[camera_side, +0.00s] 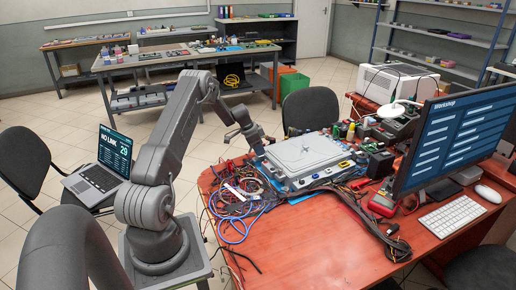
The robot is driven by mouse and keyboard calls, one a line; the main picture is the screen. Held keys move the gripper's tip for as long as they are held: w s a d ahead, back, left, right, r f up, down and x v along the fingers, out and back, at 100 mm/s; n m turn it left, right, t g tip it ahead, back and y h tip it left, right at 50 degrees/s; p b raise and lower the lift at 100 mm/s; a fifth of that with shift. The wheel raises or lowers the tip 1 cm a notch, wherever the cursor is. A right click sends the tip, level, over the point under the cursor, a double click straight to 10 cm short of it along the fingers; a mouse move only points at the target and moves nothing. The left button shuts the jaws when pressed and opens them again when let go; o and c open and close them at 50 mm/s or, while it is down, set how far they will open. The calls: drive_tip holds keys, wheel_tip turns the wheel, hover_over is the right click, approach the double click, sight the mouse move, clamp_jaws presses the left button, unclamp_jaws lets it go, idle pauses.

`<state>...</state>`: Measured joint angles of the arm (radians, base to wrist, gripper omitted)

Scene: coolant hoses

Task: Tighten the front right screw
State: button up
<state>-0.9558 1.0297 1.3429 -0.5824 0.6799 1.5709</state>
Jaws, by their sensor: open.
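A grey flat metal housing with a raised lid (308,153) lies on the red table, right of the arm. Its screws are too small to make out, so I cannot tell the front right screw apart. My gripper (256,144) is by the housing's far left edge, with its fingers pointing down. Its jaws are open, with nothing visible between them. I cannot tell whether the fingertips touch the housing's edge or stay apart from it.
Tangled coloured wires (238,203) lie left of the housing, and a thick dark cable bundle (370,222) runs along its front. A monitor (455,140) and a keyboard (450,216) stand at the right. The table's front (320,255) is mostly clear.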

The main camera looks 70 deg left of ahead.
drive_tip(key=d+v, duration=0.1)
drive_tip(key=v, duration=1.2)
drive_tip(key=shift+s+a+r, duration=0.2)
drive_tip(key=shift+a+r, duration=0.15)
drive_tip(key=shift+a, duration=0.15)
drive_tip(key=w+d+r, duration=0.1)
drive_tip(key=d+r, duration=0.4)
drive_tip(key=d, duration=0.4)
drive_tip(key=w+d+r, duration=0.1)
drive_tip(key=d+r, duration=0.4)
drive_tip(key=d, duration=0.4)
drive_tip(key=d+r, duration=0.5)
drive_tip(key=d, duration=0.4)
drive_tip(key=s+d+n+t, duration=0.1)
drive_tip(key=s+d+n, duration=0.1)
drive_tip(key=s+d, duration=1.6)
drive_tip(key=shift+d+r+y, duration=0.25)
drive_tip(key=shift+d+y, duration=0.15)
drive_tip(key=shift+d, duration=0.75)
